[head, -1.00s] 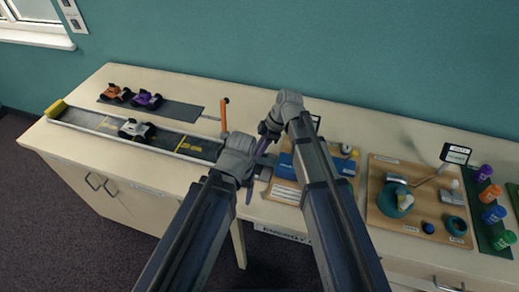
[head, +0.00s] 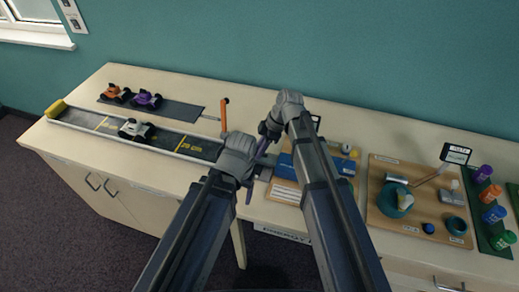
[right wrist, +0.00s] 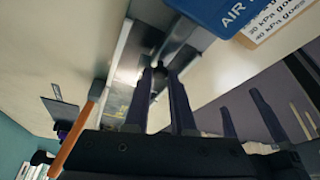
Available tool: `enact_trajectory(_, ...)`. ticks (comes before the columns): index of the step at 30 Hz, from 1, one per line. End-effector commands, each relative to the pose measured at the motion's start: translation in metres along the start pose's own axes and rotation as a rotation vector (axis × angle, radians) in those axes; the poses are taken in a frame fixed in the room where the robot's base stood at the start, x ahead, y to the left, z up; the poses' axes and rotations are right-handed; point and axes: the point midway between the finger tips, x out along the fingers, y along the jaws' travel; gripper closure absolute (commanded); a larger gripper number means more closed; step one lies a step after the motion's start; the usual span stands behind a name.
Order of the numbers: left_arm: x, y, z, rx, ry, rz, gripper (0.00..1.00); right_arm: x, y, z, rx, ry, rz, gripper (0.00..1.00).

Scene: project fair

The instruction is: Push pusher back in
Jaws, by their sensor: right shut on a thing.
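My right gripper (head: 265,131) is shut at the near end of the track (head: 180,144). In the right wrist view its dark fingers (right wrist: 160,78) close on a small dark part (right wrist: 157,69), which looks like the pusher's end. A grey cylinder (right wrist: 182,42) lies just beyond it; how far the pusher sticks out is hidden. My left gripper (head: 257,173) is just in front of the right one, its two fingers apart, and I see nothing between them. Its fingers also show in the right wrist view (right wrist: 247,118).
An orange lever (head: 224,114) stands close left of the grippers. A white car (head: 136,130) sits on the track, with orange (head: 115,93) and purple (head: 146,99) cars behind. A blue box (head: 310,165) is close right. A wooden board (head: 420,215) with small items lies farther right.

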Motion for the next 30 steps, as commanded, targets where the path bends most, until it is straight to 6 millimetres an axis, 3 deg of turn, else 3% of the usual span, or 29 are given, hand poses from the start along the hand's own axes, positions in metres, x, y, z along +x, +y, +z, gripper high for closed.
enact_trajectory(10,0.0,0.0,0.0,0.0,0.0,0.0,0.29,-0.017,-0.019,0.041,0.003,-0.001,0.002,1.0)
enact_trajectory(18,0.0,0.0,0.0,0.0,0.0,0.0,0.29,-0.018,-0.019,0.043,0.002,-0.004,-0.001,1.0)
enact_trajectory(19,0.0,0.0,0.0,0.0,0.0,0.0,0.29,-0.018,-0.019,0.043,0.002,-0.004,-0.001,0.73)
enact_trajectory(26,0.0,0.0,0.0,0.0,0.0,0.0,0.29,-0.017,-0.019,0.042,0.001,-0.002,0.0,0.47)
enact_trajectory(30,0.0,0.0,0.0,0.0,0.0,0.0,0.29,-0.017,-0.019,0.042,0.001,-0.001,0.0,0.47)
